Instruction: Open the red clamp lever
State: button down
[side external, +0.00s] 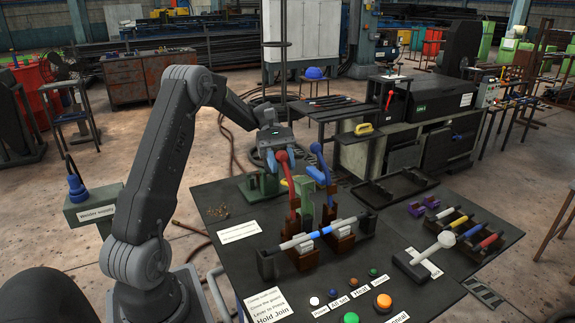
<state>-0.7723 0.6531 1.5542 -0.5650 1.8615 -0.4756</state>
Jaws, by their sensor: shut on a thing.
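The red clamp lever (290,184) stands roughly upright on the left clamp, its rounded top tilted slightly left. My gripper (280,156) comes down from the upper left and is shut on the lever's top; its fingers are small and partly hidden there. The lever's base meets the left brown clamp block (302,256) behind the rod. A grey rod with blue bands (318,235) lies across the clamp blocks.
A blue lever (322,165) stands close to the right of my gripper. Green stands (258,187) are behind the clamps. Several buttons (351,318) line the black table's front. A white-headed tool (432,250) and coloured rods (470,233) lie right.

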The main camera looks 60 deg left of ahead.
jog(key=shift+a+f+h, duration=0.55)
jog(key=shift+a+h, duration=0.05)
dwell(0.3)
jog(key=c, duration=0.7)
grip_release()
jog(key=shift+r, duration=0.1)
